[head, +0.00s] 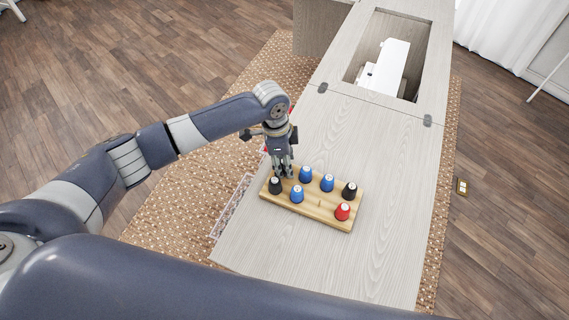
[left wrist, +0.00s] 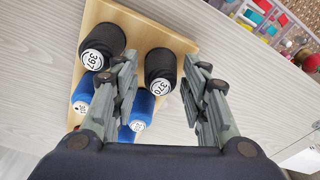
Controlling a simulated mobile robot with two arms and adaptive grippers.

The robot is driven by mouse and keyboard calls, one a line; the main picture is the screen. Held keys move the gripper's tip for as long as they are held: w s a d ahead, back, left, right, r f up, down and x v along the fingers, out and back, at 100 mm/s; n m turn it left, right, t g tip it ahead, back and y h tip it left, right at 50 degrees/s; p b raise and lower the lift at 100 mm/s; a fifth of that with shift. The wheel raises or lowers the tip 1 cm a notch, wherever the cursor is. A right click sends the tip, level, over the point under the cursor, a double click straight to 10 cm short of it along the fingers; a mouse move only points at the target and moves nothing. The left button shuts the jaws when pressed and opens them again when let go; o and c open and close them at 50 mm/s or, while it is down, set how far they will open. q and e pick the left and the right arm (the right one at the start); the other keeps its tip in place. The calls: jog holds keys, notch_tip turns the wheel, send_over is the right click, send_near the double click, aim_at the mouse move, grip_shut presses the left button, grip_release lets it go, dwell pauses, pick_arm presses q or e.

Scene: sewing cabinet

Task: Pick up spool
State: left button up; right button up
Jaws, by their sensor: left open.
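A wooden spool rack (head: 321,205) sits on the cabinet top and holds black, blue and red spools standing upright. In the head view my left gripper (head: 283,172) points down at the rack's left end, just behind a black spool (head: 275,186). In the left wrist view its fingers are open and empty, one on each side of the black spool marked 370 (left wrist: 160,72). Another black spool marked 397 (left wrist: 103,45) stands just left of the fingers. A blue spool (left wrist: 141,110) is partly hidden by the left finger. My right gripper is out of view.
Other blue spools (head: 327,183), a black spool (head: 349,191) and a red spool (head: 342,212) stand close by on the rack. A clear bin (head: 231,207) is beside the cabinet's left edge. The cabinet top (head: 375,150) is bare behind the rack, up to a white machine (head: 388,68) in a recess.

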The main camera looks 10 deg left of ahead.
pick_arm(q)
jog(key=shift+f, duration=0.45)
jog(key=shift+c, duration=0.2)
jog(key=c, duration=0.4)
jog(key=shift+c, duration=0.7)
notch_tip(320, 180, up, 10)
jog(key=shift+r+b, duration=0.1)
jog(key=shift+b, duration=0.55)
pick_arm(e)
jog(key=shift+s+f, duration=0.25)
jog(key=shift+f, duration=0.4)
